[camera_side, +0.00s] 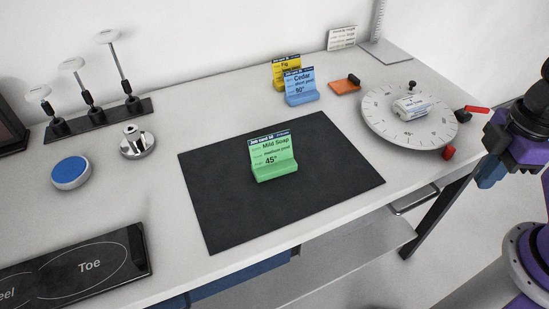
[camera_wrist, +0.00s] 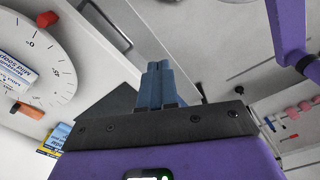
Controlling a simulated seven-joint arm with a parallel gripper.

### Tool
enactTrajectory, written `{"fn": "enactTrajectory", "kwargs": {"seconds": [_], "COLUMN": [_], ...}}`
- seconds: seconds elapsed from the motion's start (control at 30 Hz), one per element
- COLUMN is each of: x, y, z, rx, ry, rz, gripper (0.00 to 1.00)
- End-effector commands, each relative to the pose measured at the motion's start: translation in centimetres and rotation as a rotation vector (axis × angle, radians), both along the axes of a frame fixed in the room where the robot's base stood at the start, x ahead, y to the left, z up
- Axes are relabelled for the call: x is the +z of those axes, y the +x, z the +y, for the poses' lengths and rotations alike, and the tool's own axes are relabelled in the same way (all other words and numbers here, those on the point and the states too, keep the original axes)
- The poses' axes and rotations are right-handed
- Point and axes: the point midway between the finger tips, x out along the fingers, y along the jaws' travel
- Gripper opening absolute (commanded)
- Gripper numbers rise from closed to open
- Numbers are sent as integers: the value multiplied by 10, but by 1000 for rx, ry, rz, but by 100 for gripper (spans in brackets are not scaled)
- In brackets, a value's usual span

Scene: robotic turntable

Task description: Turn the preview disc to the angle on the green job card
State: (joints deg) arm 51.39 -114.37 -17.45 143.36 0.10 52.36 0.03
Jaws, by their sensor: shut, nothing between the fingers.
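The green job card (camera_side: 273,160) stands on the black mat and reads Mild Soap, medium peel, 45°. The preview disc (camera_side: 385,128) is a round white dial with marks along its rim, at the right of the table. A small white labelled pack (camera_side: 411,107) lies on the disc, and a black knob (camera_side: 412,85) stands at its far rim. A red marker (camera_side: 449,153) sits at the disc's near edge. The disc also shows at the left of the wrist view (camera_wrist: 62,62). My gripper (camera_side: 488,172) has blue fingers, shut and empty (camera_wrist: 155,68), right of the disc and apart from it.
A red-handled clamp (camera_side: 477,109) is beside the disc's right edge. Blue (camera_side: 301,86) and yellow (camera_side: 286,70) cards and an orange block (camera_side: 345,87) stand behind. The black mat (camera_side: 220,205) is otherwise bare. Stamps (camera_side: 90,98) on a rack stand far left.

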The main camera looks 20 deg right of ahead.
Motion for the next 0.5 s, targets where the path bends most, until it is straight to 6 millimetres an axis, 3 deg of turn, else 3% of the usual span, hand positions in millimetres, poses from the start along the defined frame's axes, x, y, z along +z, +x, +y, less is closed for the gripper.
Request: {"fn": "enactTrajectory", "kwargs": {"seconds": [0.4,0.43,0.5], "x": [0,0,0], "y": [0,0,0], "z": [0,0,0], "rx": [0,0,0], "ry": [0,0,0], "rz": [0,0,0], "gripper": [0,6,29]}}
